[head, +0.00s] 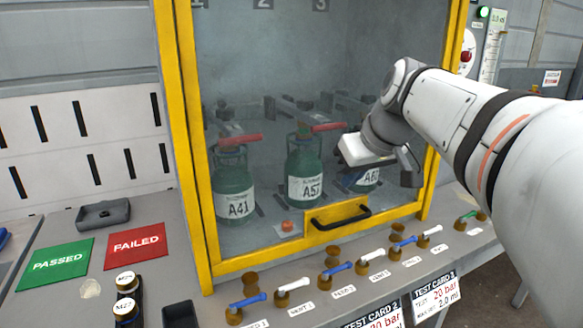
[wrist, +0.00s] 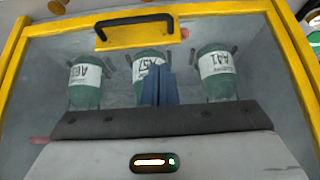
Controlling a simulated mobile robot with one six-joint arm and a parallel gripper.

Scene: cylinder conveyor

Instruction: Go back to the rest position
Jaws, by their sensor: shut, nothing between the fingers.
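My gripper (wrist: 159,72) shows in the wrist view with its blue fingers together and nothing between them. In the head view my arm reaches in from the right, and the gripper body (head: 366,149) is in front of the yellow-framed test cabinet (head: 186,130). The fingertips are hard to make out there. The cabinet's clear door looks shut, with a black handle (head: 341,215) on its lower yellow rail. The handle also shows at the top of the wrist view (wrist: 134,24). Behind the door stand green cylinders A41 (head: 234,190), A57 (head: 304,170) and a third, partly hidden by my gripper (head: 366,183).
A row of blue, white and green valve levers (head: 294,285) runs along the bench front. At left lie a green PASSED card (head: 55,265), a red FAILED card (head: 136,246) and a grey tray (head: 103,214). Two labelled pieces (head: 126,308) stand near the front edge.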

